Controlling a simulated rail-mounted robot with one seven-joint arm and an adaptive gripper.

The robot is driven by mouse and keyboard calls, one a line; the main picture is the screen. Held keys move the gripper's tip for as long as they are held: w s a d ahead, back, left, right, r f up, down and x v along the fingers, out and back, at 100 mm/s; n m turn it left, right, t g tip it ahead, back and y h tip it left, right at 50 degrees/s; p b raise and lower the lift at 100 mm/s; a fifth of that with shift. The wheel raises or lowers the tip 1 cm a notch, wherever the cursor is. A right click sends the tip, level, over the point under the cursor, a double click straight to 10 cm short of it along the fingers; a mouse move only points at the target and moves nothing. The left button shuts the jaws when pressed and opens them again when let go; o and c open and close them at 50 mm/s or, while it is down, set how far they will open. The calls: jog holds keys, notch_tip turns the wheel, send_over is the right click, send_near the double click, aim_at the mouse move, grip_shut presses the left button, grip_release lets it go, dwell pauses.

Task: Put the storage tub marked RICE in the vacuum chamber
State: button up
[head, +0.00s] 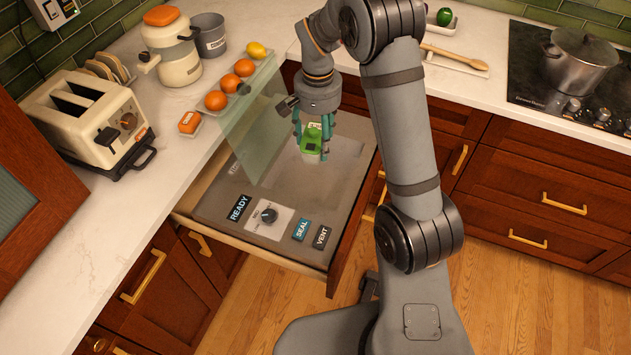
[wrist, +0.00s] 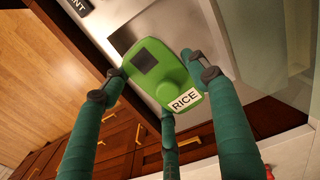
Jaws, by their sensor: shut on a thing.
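The storage tub marked RICE (wrist: 158,75) has a green lid with a dark square and a white label in the wrist view. It also shows in the head view (head: 311,146) as a small green-topped tub. My gripper (head: 313,140) is shut on it, with green fingers around the lid's sides. The vacuum chamber drawer (head: 222,203) is pulled out, and its glass lid (head: 252,135) stands raised at its left. The tub is over the drawer's recessed area. I cannot tell whether its base touches the chamber floor.
The drawer's front panel has a knob (head: 268,215) and READY, SEAL and VENT labels. A pot (head: 578,62) sits on the hob at right.

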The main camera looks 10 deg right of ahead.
jog(key=w+f, duration=0.1)
jog(key=f, duration=0.5)
jog(key=w+d+f+m, duration=0.1)
jog(key=w+f, duration=0.1)
jog(key=f, duration=0.4)
jog(key=w+f+m+p, duration=0.1)
jog(key=f, duration=0.5)
jog(key=shift+w+d+f, duration=0.1)
jog(key=shift+w+d, duration=0.1)
jog(key=shift+f, duration=0.15)
jog(key=shift+f, duration=0.1)
jog(key=shift+f, duration=0.15)
jog(key=o, duration=1.3)
jog(key=shift+o, duration=0.4)
notch_tip(320, 180, up, 12)
jog(key=b, duration=0.2)
jog(key=shift+r, duration=0.25)
